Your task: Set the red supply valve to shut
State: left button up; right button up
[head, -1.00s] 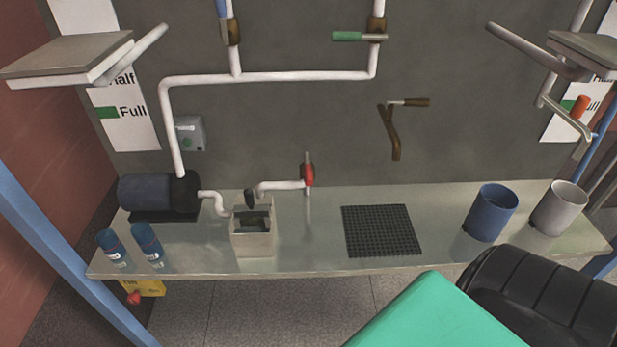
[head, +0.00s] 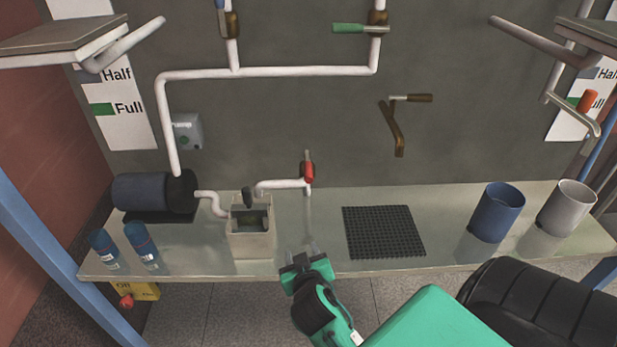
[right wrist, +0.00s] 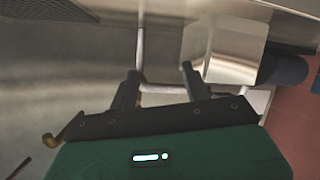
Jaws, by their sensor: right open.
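The red valve handle (head: 309,171) is on the white pipe at the back of the bench, just right of the small box-shaped tank (head: 252,240). The handle looks upright, with a metal part above it. My right gripper (head: 302,253) is at the bench's front edge, below and in front of the valve, apart from it. It is open, with nothing between its fingers; they also show in the right wrist view (right wrist: 159,72). The red handle cannot be made out in the right wrist view. My left gripper is not in view.
A black mat (head: 384,231) lies right of the valve, with a blue cup (head: 497,212) and a grey cup (head: 568,208) beyond. A motor pump (head: 150,193) and two blue bottles (head: 142,240) are at left. A green-handled valve (head: 352,28) is above. Bench between tank and mat is clear.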

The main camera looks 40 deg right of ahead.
aim_at(309, 181)
jog(key=d+r+m+t+h, duration=0.2)
jog(key=d+r+t+h, duration=0.15)
jog(key=r, duration=0.85)
jog(key=shift+g, duration=0.45)
jog(key=p+x, duration=0.1)
jog(key=x, duration=0.3)
jog(key=p+x, duration=0.2)
jog(key=x, duration=0.2)
jog(key=p+x, duration=0.1)
jog(key=x, duration=0.3)
jog(key=shift+w+a+r+p, duration=0.1)
jog(key=shift+w+r+p, duration=0.15)
jog(key=shift+w+p, duration=0.1)
jog(key=shift+w+d+f, duration=0.15)
jog(key=shift+w+d, duration=0.3)
jog(key=shift+w, duration=0.1)
grip_shut()
